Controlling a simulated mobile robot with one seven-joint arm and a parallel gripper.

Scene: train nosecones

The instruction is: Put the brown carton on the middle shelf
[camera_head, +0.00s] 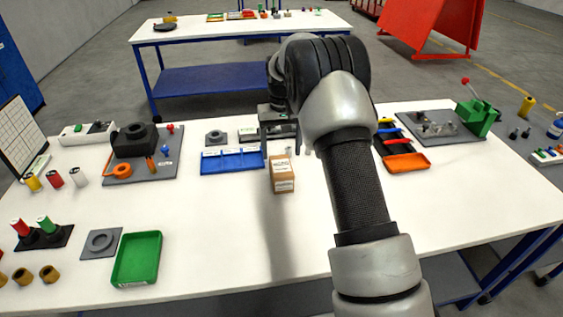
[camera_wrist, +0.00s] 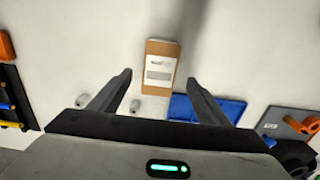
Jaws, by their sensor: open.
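The brown carton (camera_head: 283,175) stands upright on the white table in the head view, in front of the blue tray's right end. It has a white label. In the wrist view the carton (camera_wrist: 160,68) lies ahead of my gripper, roughly centred between the two fingers and beyond their tips. My gripper (camera_wrist: 160,80) is open and empty, with its fingers spread apart. In the head view my gripper (camera_head: 279,122) is above the table behind the carton, partly hidden by my arm. I cannot make out a middle shelf in either view.
A blue tray (camera_head: 232,160) sits left of the carton. A green tray (camera_head: 137,258) lies at the table's front left. An orange tray (camera_head: 407,163) and a green vise-like device (camera_head: 478,116) are to the right. The white table (camera_head: 220,240) is clear in front of the carton.

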